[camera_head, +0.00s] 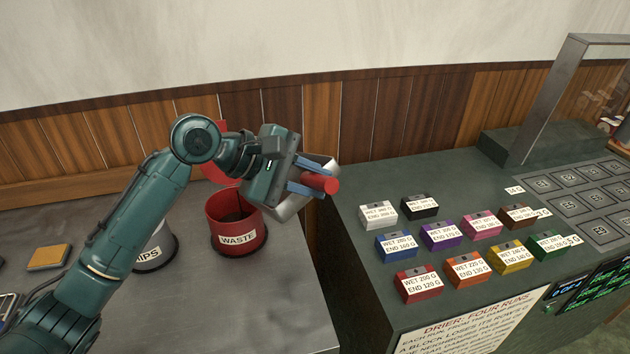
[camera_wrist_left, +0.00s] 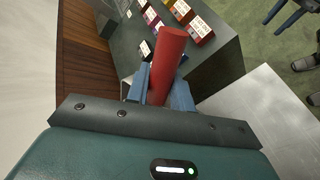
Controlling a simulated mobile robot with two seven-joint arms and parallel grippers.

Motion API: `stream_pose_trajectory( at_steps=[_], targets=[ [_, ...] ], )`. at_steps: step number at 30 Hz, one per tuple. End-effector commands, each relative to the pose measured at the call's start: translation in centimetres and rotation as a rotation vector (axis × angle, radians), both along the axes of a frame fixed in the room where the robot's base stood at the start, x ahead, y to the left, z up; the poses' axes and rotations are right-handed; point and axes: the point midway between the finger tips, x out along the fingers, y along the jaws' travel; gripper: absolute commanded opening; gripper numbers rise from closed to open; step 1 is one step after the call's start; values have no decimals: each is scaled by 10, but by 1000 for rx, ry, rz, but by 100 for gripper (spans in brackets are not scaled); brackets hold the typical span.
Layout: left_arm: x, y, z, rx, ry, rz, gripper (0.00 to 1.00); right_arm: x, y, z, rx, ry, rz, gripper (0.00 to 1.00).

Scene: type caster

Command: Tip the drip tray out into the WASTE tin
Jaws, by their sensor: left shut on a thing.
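My left gripper (camera_head: 308,184) is shut on the red round handle (camera_head: 325,184) of a pale grey metal piece, which looks like the drip tray (camera_head: 290,208). The tray is held in the air, tilted, and mostly hidden behind the gripper. In the left wrist view the red handle (camera_wrist_left: 168,60) stands between the blue fingers (camera_wrist_left: 166,92); only a little grey shows beside them. The red WASTE tin (camera_head: 237,238) stands on the grey bench, open at the top, just left of and below the tray. Its inside looks dark. My right gripper is out of view.
A yellow block (camera_head: 48,257) lies at far left. The green counter (camera_head: 365,265) at right holds several labelled coloured blocks. A wood-panelled wall (camera_head: 380,120) runs behind.

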Motion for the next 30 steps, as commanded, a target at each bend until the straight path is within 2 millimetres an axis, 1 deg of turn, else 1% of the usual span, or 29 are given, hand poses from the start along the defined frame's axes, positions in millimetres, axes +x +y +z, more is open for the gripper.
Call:
stream_pose_trajectory(
  at_steps=[11, 30],
  targets=[
    [1, 2, 3, -10, 1, 0, 0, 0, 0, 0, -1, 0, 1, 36],
    [5, 16, 15, -74, 18, 1, 0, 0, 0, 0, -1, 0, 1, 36]
  ],
)
